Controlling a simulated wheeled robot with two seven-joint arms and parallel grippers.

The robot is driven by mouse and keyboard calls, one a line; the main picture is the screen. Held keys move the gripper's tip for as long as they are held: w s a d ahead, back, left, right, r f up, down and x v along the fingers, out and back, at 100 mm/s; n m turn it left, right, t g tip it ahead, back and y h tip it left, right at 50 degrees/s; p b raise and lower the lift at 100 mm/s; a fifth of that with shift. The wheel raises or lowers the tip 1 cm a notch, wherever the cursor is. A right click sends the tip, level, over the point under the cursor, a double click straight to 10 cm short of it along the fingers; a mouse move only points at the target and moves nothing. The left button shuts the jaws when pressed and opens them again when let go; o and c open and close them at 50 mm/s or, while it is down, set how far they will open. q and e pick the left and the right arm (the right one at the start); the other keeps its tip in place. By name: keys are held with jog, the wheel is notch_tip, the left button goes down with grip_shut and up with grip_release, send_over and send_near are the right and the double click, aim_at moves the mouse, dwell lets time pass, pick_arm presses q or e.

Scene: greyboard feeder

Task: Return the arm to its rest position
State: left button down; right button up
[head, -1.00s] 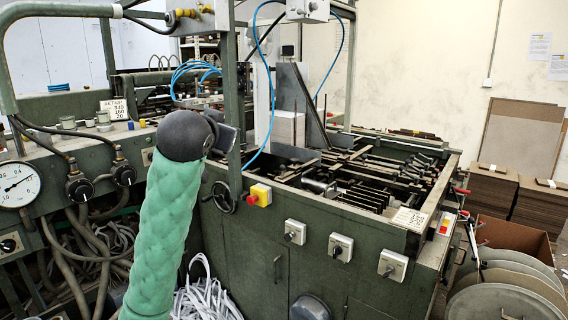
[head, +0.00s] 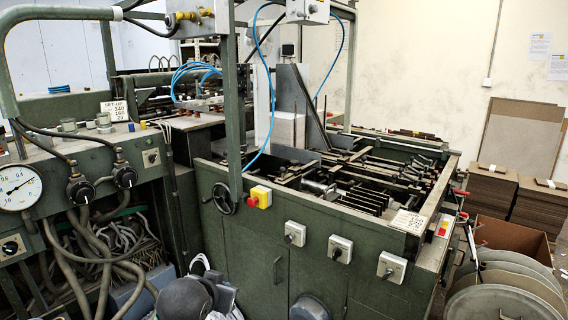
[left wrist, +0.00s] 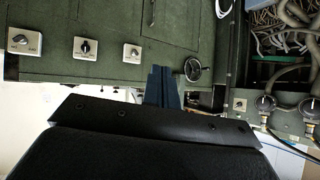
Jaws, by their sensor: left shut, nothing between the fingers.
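My left arm's dark rounded wrist (head: 185,299) shows at the bottom edge of the head view, low in front of the green machine (head: 255,240). Most of the arm is out of the frame. In the left wrist view my left gripper (left wrist: 162,76) has its two fingers together, with nothing between them. That view is upside down, with the machine's front panel (left wrist: 60,62) beyond the fingers. My right gripper is in neither view.
The machine front carries a handwheel (head: 224,198), a red and yellow button (head: 260,196) and several rotary switches. A pressure gauge (head: 17,186) and hoses (head: 75,250) are at the left. Round discs (head: 505,300) and stacked boards (head: 490,190) stand at the right.

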pick_arm(q)
jog(key=s+f+n+g+p, duration=0.1)
jog(key=s+f+g, duration=0.7)
jog(key=s+f, duration=2.1)
jog(key=s, duration=0.3)
jog(key=shift+s+d+f+p, duration=0.15)
jog(key=shift+s+d+p, duration=0.15)
jog(key=shift+p, duration=0.1)
